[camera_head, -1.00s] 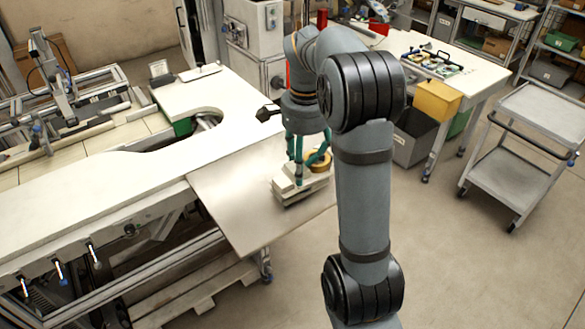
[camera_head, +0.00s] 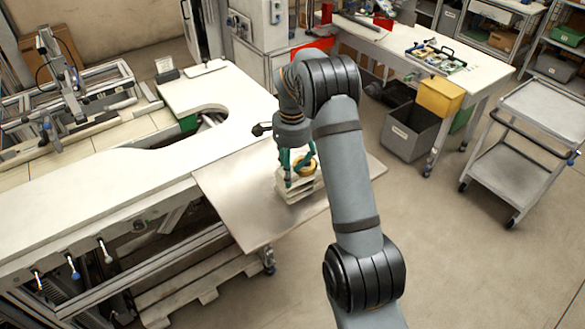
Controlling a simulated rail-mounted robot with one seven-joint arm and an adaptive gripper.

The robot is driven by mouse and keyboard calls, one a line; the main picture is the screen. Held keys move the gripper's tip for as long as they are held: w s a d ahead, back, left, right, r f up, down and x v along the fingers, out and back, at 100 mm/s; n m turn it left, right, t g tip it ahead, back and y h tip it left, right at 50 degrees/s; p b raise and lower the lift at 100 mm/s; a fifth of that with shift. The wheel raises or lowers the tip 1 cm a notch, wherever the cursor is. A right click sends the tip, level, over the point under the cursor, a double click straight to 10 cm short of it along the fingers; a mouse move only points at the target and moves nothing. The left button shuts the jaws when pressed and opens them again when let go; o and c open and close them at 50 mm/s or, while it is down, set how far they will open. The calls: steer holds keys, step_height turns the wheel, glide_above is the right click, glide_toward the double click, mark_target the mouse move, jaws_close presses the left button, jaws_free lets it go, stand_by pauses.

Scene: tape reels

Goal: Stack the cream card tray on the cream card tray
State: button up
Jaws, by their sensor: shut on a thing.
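A cream card tray (camera_head: 284,181) is at my gripper (camera_head: 291,178), on the metal sheet at the right end of the bench. Another cream layer, seemingly the second cream card tray (camera_head: 303,196), shows directly below it. They look stacked or nearly so; I cannot tell whether they touch. My gripper points down with its teal fingers shut on the upper tray. A yellow-brown tape reel (camera_head: 305,167) shows at the upper tray, just right of the fingers; my arm hides part of this area.
The metal sheet (camera_head: 235,205) is bare to the left of the trays. The white bench (camera_head: 110,185) with a curved cut-out lies further left. A white table (camera_head: 420,58) with a yellow bin (camera_head: 439,97) and a grey cart (camera_head: 520,150) stand at right.

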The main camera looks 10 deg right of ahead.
steer(key=o, duration=1.5)
step_height(320, 180, up, 12)
steer(key=shift+r, duration=0.1)
step_height(320, 180, down, 10)
steer(key=shift+r, duration=0.1)
stand_by(0.6)
steer(key=shift+d, duration=0.1)
